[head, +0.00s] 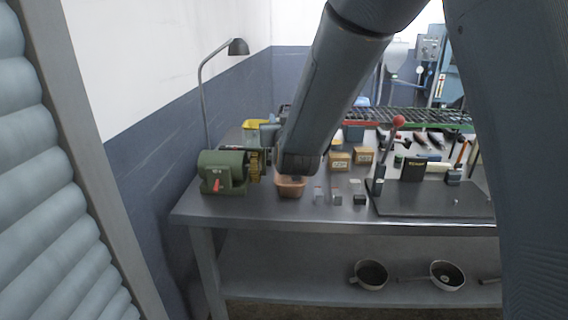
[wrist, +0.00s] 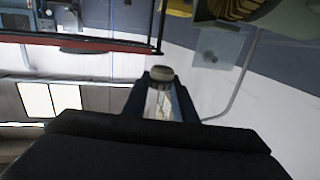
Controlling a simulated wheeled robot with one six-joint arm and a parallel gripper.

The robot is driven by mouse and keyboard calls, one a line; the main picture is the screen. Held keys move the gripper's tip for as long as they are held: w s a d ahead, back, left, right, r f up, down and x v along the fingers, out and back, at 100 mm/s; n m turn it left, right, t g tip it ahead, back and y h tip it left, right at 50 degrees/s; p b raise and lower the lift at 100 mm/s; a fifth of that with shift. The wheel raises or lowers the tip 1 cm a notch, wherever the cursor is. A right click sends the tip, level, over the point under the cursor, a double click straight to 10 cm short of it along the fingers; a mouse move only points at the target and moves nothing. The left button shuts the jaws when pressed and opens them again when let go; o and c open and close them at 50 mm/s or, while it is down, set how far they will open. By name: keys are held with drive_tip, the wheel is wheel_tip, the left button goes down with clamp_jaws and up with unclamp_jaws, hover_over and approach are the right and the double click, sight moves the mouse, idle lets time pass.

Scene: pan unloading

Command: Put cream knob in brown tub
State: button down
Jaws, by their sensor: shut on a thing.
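The brown tub (head: 291,187) stands near the front edge of the bench, right of the green grinder. My gripper shows in the wrist view (wrist: 162,95), shut on the cream knob (wrist: 162,73), which has a pale top and a darker lower band. In the head view my arm comes down right at the tub and hides the gripper and the knob. I cannot tell from this how high the knob is above the tub.
A green bench grinder (head: 222,172) and a grey lamp (head: 238,47) stand left of the tub. Small grey blocks (head: 337,198) and tan boxes (head: 340,161) stand to its right. A press with a red ball handle (head: 398,120) is farther right. Pans (head: 370,274) lie on the lower shelf.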

wheel_tip(320, 180, down, 14)
drive_tip(key=shift+r+p, duration=0.25)
drive_tip(key=shift+p, duration=0.65)
drive_tip(key=shift+f, duration=0.1)
drive_tip(key=shift+f+b, duration=0.35)
drive_tip(key=shift+b, duration=0.05)
drive_tip(key=c, duration=1.5)
unclamp_jaws()
drive_tip(key=shift+o, duration=0.3)
drive_tip(key=shift+r, duration=0.25)
drive_tip(key=s, duration=0.4)
drive_tip(key=s+d+b, duration=0.1)
drive_tip(key=s, duration=0.3)
drive_tip(key=s+d+r+b, duration=0.1)
drive_tip(key=s, duration=0.2)
drive_tip(key=shift+s+d, duration=0.1)
drive_tip(key=shift+s, duration=0.3)
